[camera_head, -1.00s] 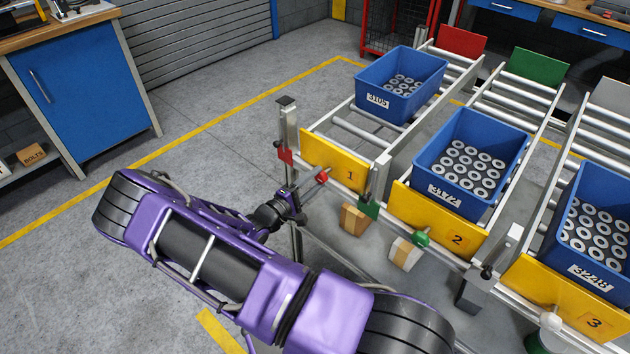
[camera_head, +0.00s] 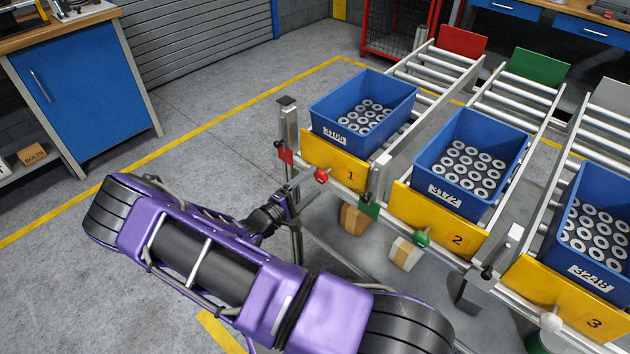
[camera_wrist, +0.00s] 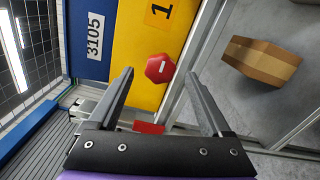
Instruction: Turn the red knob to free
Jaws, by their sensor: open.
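The red knob (camera_head: 321,175) is on the lower front of yellow plate 1 (camera_head: 345,164). In the wrist view the knob (camera_wrist: 160,69) is an eight-sided red disc with a short white mark, lying between and just beyond my fingertips. My gripper (camera_head: 305,181) is open and empty, just left of the knob, its fingers pointing at it; both fingers show in the wrist view (camera_wrist: 158,78). They look apart from the knob. The blue bin 3105 (camera_head: 350,131) with grey rings sits right behind plate 1. I cannot read any position label by the knob.
Lane 2 has a green knob (camera_head: 422,240) and bin 3172 (camera_head: 437,190); lane 3 has a whitish knob (camera_head: 551,321) and bin 3248 (camera_head: 590,272). A red tab (camera_head: 286,154) is on the left post. A cardboard box (camera_wrist: 262,60) lies below the lanes. Floor to the left is clear.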

